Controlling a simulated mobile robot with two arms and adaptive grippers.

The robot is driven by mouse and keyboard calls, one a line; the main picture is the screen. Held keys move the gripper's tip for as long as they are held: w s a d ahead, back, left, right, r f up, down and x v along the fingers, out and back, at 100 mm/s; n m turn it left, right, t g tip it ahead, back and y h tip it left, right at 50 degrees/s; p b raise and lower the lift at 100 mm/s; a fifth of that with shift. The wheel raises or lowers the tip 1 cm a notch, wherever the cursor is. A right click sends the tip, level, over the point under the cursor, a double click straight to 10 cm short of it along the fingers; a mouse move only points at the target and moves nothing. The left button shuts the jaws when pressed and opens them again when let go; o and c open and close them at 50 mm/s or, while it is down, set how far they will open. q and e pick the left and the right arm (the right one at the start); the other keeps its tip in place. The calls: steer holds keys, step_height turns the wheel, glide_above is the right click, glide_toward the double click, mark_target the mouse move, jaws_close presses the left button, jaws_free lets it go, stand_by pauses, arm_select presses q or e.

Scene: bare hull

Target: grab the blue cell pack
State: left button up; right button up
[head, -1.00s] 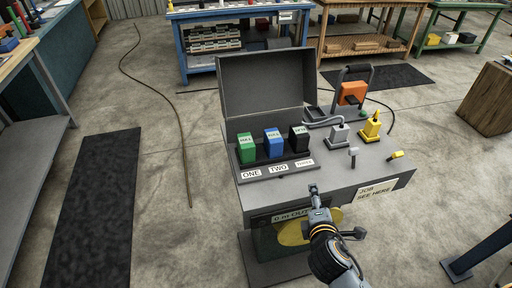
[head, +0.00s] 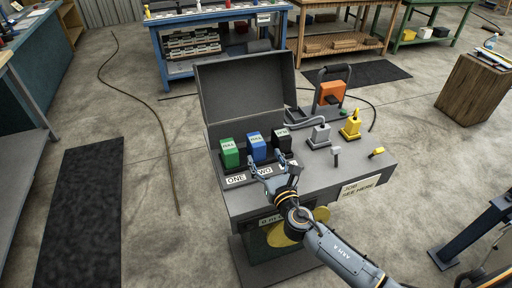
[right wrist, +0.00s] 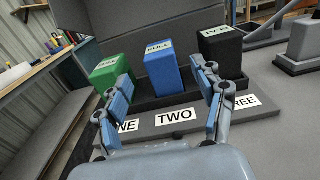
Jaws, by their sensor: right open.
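The blue cell pack (head: 257,146) stands upright in the middle slot of a dark tray, between a green pack (head: 229,153) and a black pack (head: 282,140). In the right wrist view the blue pack (right wrist: 163,68) has a label reading FULL and stands beyond the fingertips, above the TWO label (right wrist: 176,116). My right gripper (head: 274,168) is open and empty in front of the tray; in its wrist view its fingers (right wrist: 162,82) are spread to either side of the blue pack. I cannot see that they touch it. My left gripper is not in view.
The tray sits on a grey bench (head: 310,178) with a raised dark lid (head: 245,88) behind it. Grey (head: 320,135) and yellow (head: 350,127) devices and an orange unit (head: 331,93) stand to the right. The bench's front right is mostly clear.

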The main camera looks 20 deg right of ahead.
mark_target(253, 134)
steer(key=w, duration=0.8)
steer(key=shift+w+a, duration=0.15)
steer(key=shift+w, duration=0.15)
steer(key=shift+s, duration=0.15)
steer(key=shift+c, duration=1.3)
steer(key=c, duration=1.1)
jaws_close()
steer(key=shift+r, duration=0.1)
